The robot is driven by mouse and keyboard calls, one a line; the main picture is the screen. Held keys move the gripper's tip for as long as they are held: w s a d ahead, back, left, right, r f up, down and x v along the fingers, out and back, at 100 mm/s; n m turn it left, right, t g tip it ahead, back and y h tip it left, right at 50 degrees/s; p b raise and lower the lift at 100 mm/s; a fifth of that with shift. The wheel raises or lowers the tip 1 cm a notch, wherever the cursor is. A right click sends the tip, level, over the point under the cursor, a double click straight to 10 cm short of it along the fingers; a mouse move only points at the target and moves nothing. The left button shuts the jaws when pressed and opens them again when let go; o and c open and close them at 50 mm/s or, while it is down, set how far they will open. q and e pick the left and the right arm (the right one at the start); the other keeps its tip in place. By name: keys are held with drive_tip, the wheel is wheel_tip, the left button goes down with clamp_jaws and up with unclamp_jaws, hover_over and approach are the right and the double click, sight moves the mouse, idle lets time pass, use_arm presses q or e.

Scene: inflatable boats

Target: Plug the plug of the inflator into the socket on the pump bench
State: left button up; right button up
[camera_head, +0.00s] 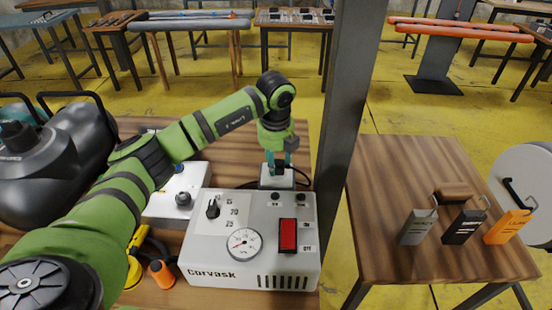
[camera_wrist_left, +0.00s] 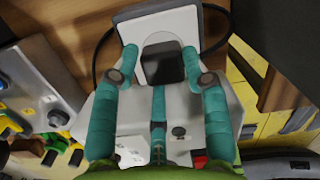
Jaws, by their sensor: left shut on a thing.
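The inflator (camera_head: 255,240) is a light grey box marked Corvask, with a round gauge and a red switch, on the wooden bench. Behind its back edge is a pale block (camera_head: 278,180), which looks like the socket; it shows as a pale panel (camera_wrist_left: 190,22) in the left wrist view. My left gripper (camera_head: 279,158) points down just above this block. In the left wrist view its teal fingers (camera_wrist_left: 165,75) flank a dark block, apparently the plug (camera_wrist_left: 164,64), and are shut on it. The plug lies close against the pale panel; I cannot tell whether it is seated. My right gripper is out of view.
A black cable (camera_head: 301,174) loops behind the inflator. A steel post (camera_head: 346,90) rises close to its right. A dark tank (camera_head: 50,160) stands at the left. Another table (camera_head: 400,170) at right carries several tags. Orange and yellow tools lie left of the inflator.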

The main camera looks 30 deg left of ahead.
use_arm(q)
drive_tip(key=shift+f, duration=0.4)
drive_tip(key=o, duration=1.1)
drive_tip(key=shift+o, duration=0.2)
wheel_tip(320, 180, up, 12)
drive_tip(key=s, duration=0.1)
drive_tip(key=shift+s+d, duration=0.15)
drive_tip(key=shift+d, duration=0.15)
drive_tip(key=shift+r, duration=0.1)
